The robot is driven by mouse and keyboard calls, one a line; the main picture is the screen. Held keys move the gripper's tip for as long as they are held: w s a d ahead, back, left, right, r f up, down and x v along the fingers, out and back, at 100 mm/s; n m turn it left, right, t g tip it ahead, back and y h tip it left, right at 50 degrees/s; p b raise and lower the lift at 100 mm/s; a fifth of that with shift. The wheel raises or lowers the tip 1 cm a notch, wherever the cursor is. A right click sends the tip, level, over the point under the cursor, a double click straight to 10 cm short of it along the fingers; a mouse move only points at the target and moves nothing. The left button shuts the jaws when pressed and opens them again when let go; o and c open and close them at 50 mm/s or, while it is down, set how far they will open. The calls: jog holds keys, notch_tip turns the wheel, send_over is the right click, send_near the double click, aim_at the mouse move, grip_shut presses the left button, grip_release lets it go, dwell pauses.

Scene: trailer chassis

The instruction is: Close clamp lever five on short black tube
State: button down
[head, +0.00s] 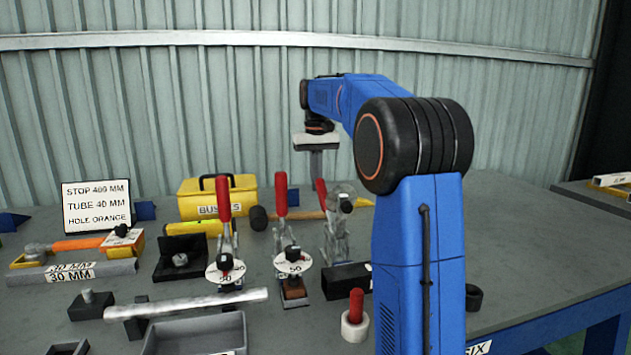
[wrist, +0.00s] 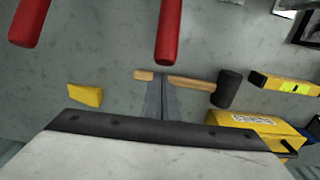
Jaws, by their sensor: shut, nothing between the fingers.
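A short black tube (head: 347,279) lies on the table in front of the rightmost toggle clamp (head: 338,238). That clamp's red lever (head: 321,194) stands up and tilts slightly left. Two more clamps stand left of it, with upright red levers (head: 281,194) and (head: 223,196), and round tags reading 50 and 30. I cannot read which clamp is five. My gripper (head: 316,172) is shut and empty, pointing down behind the right clamp. In the wrist view its closed fingers (wrist: 158,95) show over the hammer, with red levers (wrist: 168,30) and (wrist: 28,20) at the top.
A hammer (wrist: 228,90) lies behind the clamps, near a yellow box (head: 217,199). A long pale tube (head: 186,304) crosses the front left. A white roll with a red top (head: 355,316) stands in front of the black tube. My arm hides part of the table's right side.

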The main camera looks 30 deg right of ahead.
aim_at(321, 179)
jog(key=shift+s+a+f, duration=0.1)
jog(key=shift+s+a, duration=0.05)
jog(key=shift+s, duration=0.4)
jog(key=shift+s+a, duration=0.15)
jog(key=shift+s, duration=0.5)
jog(key=shift+s+a+r, duration=0.2)
jog(key=shift+s+r, duration=0.35)
jog(key=shift+r, duration=0.05)
jog(key=shift+s+a+r, duration=0.15)
jog(key=shift+s+r, duration=0.5)
jog(key=shift+r, duration=0.15)
jog(key=shift+r, duration=0.15)
jog(key=shift+s+a+r, duration=0.25)
jog(key=shift+s+r, duration=0.25)
jog(key=shift+s, duration=0.2)
jog(key=shift+s+a+r, duration=0.2)
jog(key=shift+s+r, duration=0.25)
jog(key=shift+s, duration=0.35)
